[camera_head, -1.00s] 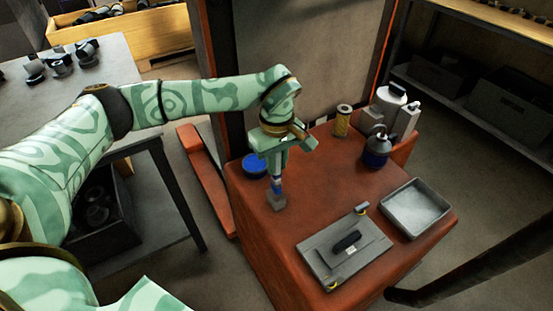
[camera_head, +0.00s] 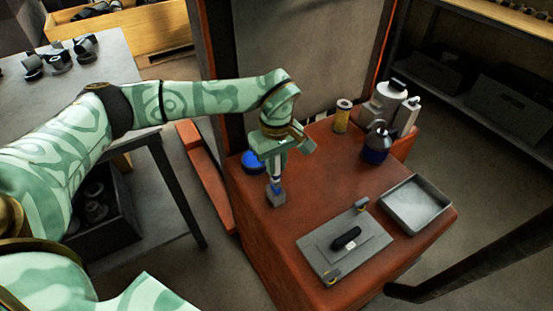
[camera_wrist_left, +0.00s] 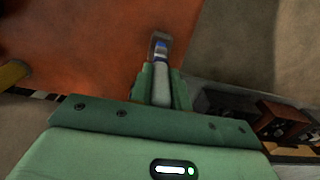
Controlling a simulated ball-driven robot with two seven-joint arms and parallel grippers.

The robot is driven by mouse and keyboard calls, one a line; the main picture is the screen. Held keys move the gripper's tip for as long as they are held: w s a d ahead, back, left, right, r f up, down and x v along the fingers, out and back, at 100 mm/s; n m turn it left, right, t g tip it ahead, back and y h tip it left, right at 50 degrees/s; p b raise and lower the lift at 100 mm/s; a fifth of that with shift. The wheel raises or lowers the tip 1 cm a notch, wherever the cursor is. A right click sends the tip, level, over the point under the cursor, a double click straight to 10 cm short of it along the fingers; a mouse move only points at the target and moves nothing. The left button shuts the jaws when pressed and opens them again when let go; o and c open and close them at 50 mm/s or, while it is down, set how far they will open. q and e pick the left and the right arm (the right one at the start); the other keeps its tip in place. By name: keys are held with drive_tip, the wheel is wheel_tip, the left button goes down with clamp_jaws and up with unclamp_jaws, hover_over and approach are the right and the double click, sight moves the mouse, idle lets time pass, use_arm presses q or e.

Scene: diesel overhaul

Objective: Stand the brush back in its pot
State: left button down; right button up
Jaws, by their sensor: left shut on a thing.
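My left gripper (camera_head: 276,178) is shut on the brush, above the near left part of the red bench top. The brush (camera_head: 275,187) points down, with a blue band below the fingers and a grey block-like end; I cannot tell whether that end touches the bench. In the left wrist view the brush (camera_wrist_left: 160,50) shows a pale handle between the fingers. A round blue container (camera_head: 252,162), perhaps the pot, stands just behind and left of the gripper, partly hidden by it. My right gripper is not in view.
On the red bench (camera_head: 328,187) are a grey plate with a black handle (camera_head: 345,240), a grey tray (camera_head: 415,204), a dark blue can (camera_head: 376,148), a yellow cylinder (camera_head: 342,115) and white bottles (camera_head: 389,97). The bench middle is clear. A grey table (camera_head: 90,72) stands left.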

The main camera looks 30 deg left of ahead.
sight(276, 174)
use_arm(q)
drive_tip(key=shift+f+b, duration=0.65)
drive_tip(key=shift+f, duration=1.45)
drive_tip(key=c, duration=1.3)
unclamp_jaws()
drive_tip(key=shift+o, duration=0.2)
wheel_tip(276, 174, up, 16)
drive_tip(key=p, duration=0.4)
drive_tip(key=shift+r, duration=0.2)
